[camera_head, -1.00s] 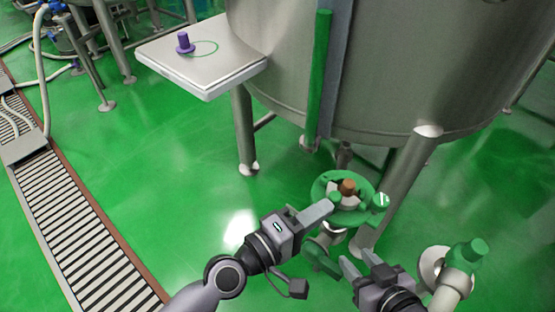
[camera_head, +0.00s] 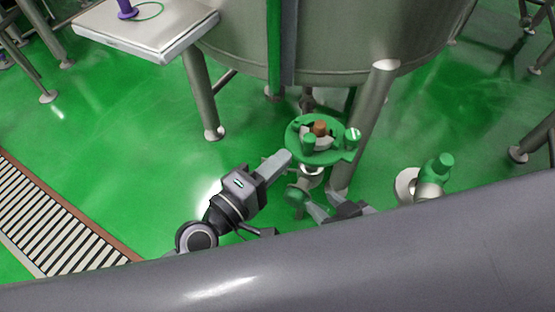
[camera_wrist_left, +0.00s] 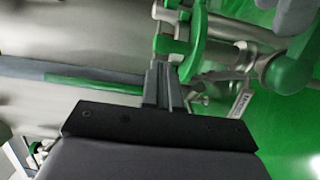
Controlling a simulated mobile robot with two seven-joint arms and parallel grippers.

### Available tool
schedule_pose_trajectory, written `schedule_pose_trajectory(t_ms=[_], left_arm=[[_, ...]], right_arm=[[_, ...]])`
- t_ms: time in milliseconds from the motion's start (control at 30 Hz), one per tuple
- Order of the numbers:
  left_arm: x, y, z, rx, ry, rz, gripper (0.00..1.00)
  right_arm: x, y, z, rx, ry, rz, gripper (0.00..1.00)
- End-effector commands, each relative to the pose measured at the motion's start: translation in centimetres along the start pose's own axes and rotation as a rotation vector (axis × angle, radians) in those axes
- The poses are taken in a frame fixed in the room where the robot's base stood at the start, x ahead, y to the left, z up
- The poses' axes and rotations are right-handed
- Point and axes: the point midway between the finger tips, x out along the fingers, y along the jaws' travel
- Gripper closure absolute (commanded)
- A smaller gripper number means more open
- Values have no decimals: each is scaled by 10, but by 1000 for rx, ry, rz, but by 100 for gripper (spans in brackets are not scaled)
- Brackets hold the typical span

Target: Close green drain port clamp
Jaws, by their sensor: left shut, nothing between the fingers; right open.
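The green drain port clamp (camera_head: 298,128) shows in the head view under the steel tank, as a ring around a port with a brown piece (camera_head: 320,127) in its middle. I cannot tell whether its halves meet. My left gripper (camera_head: 284,160) is shut and empty, its tips at the clamp's left edge. In the left wrist view the shut fingers (camera_wrist_left: 164,80) point at the green clamp (camera_wrist_left: 190,45); touching or apart is unclear. My right gripper (camera_head: 333,211) is open and empty below the clamp, partly hidden by my grey arm link.
The steel tank (camera_head: 360,45) and its leg (camera_head: 365,130) stand close behind and right of the clamp. A green-capped pipe fitting (camera_head: 440,166) stands to the right. A pale side table (camera_head: 150,32) is at upper left.

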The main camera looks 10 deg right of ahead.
Motion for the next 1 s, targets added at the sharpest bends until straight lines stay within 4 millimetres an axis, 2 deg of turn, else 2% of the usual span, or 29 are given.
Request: schedule_pose_trajectory(t_ms=[33,100,300,500,700,1000], left_arm=[[0,0,0,1,0,0,100],[-20,-1,8,0,-2,-5,100],[-59,-2,24,2,-1,-4,100],[-84,-1,34,1,-2,-2,100],[-93,0,37,1,0,-1,100],[-93,1,38,22,-7,-5,100]], right_arm=[[0,0,0,0,0,0,57],[-1,-1,-2,2,0,-1,57],[-1,2,0,4,-4,4,57],[0,2,2,3,-5,5,57],[0,2,2,2,-6,4,57],[-1,1,2,0,-6,1,57]])
